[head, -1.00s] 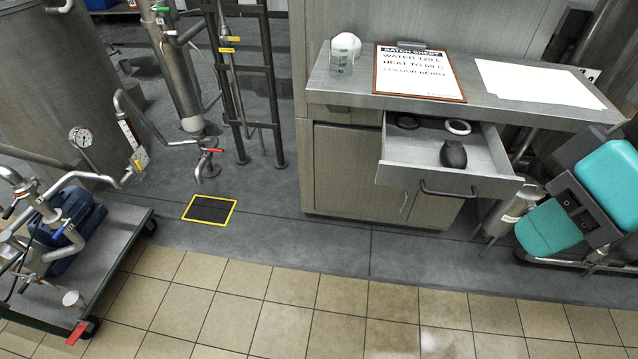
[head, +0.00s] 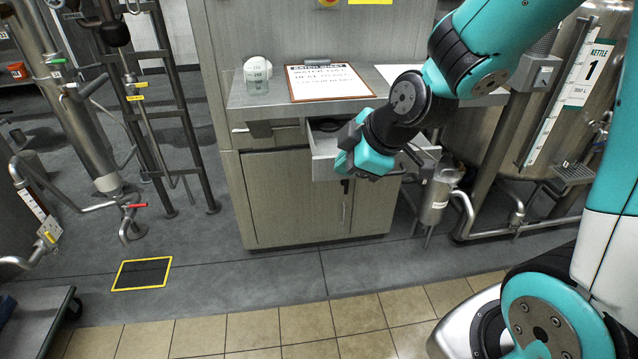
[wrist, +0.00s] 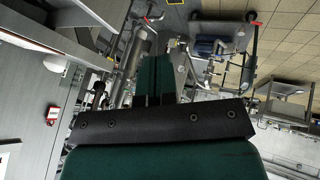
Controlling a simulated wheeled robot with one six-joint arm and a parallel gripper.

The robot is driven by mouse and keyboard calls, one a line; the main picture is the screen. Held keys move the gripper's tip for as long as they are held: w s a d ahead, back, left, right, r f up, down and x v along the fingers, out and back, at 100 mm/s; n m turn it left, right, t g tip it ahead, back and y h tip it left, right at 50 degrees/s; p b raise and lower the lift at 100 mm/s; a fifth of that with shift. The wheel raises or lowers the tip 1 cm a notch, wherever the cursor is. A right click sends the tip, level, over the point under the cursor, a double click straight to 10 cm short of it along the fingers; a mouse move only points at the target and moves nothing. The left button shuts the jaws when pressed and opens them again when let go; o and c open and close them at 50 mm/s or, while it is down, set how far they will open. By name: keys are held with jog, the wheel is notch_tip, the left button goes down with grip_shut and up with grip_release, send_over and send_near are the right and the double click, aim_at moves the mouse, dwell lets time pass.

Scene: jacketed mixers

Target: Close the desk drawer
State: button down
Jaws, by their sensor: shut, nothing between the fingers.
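The desk drawer (head: 323,168) stands pulled out below the worktop of the grey metal desk (head: 262,195). Its left side wall and a little of its inside show in the head view. My forearm and gripper hide most of its front and contents. Part of its handle (head: 414,157) shows right of my wrist. My gripper (head: 346,163) is in front of the drawer in the head view; I cannot tell whether it touches it. In the wrist view, its two green fingers (wrist: 154,78) lie together with nothing between them.
A steel canister (head: 436,195) and kettle 1 (head: 545,110) stand to the right. Pipes and a ladder-like frame (head: 165,105) stand left. The floor before the desk is clear.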

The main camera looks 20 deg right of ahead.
aim_at(321, 172)
jog(key=w+f+p, duration=0.3)
jog(key=w+f, duration=0.1)
jog(key=w+f+p, duration=0.4)
jog(key=shift+w+a+f, duration=0.2)
jog(key=shift+w, duration=0.2)
jog(key=shift+w+d+f+p, duration=0.15)
jog(key=shift+w+p, duration=0.2)
jog(key=shift+w, duration=0.35)
